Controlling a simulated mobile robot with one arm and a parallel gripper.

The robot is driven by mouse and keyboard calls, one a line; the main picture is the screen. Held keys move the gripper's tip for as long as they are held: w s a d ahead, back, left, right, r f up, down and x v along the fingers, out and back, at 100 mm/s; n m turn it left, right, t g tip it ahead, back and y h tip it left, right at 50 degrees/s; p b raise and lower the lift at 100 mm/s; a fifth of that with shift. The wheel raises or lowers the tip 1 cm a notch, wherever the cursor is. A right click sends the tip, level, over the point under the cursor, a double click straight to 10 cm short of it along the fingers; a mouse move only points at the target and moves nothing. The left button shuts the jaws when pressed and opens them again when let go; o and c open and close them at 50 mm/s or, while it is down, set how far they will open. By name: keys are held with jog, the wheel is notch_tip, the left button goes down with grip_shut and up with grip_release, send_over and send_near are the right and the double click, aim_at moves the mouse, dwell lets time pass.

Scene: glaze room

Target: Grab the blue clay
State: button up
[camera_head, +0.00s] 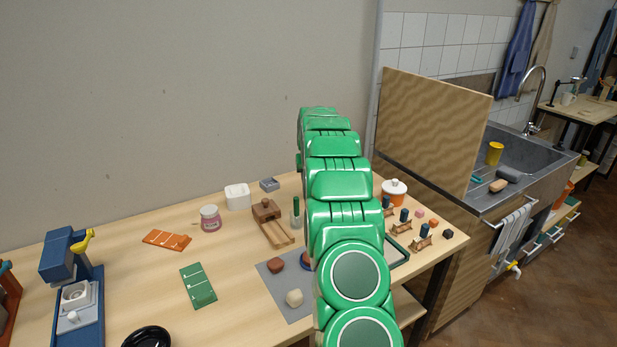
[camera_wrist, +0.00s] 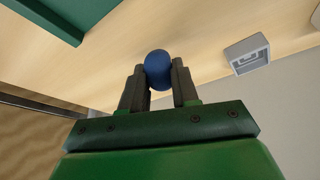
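The blue clay (camera_wrist: 158,68) is a round blue lump in the wrist view. It sits between the two dark fingertips of my gripper (camera_wrist: 160,85), touching both, so my gripper looks shut on it. The wood tabletop lies behind it in that view; how high it is held is hard to tell. In the head view my green arm hides both the gripper and this lump. A grey mat (camera_head: 269,281) there bears a brown lump (camera_head: 276,264) and a cream lump (camera_head: 294,298). Something partly blue and reddish shows at the arm's edge, mostly hidden.
A small grey box (camera_wrist: 248,54) is right of the clay in the wrist view. A dark green edge (camera_wrist: 50,20) is upper left. Around the mat stand a wooden tool (camera_head: 267,213), a pink jar (camera_head: 210,218) and a white lidded pot (camera_head: 394,192). The front left tabletop is partly clear.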

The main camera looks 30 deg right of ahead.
jog(key=shift+s+a+r, duration=0.35)
jog(key=shift+s+r, duration=0.1)
jog(key=shift+s, duration=0.35)
jog(key=shift+s+a+r, duration=0.3)
jog(key=shift+s+r, duration=0.2)
jog(key=shift+s, duration=0.25)
jog(key=shift+s+a+r, duration=0.35)
jog(key=shift+s+r, duration=0.1)
jog(key=shift+s, duration=0.35)
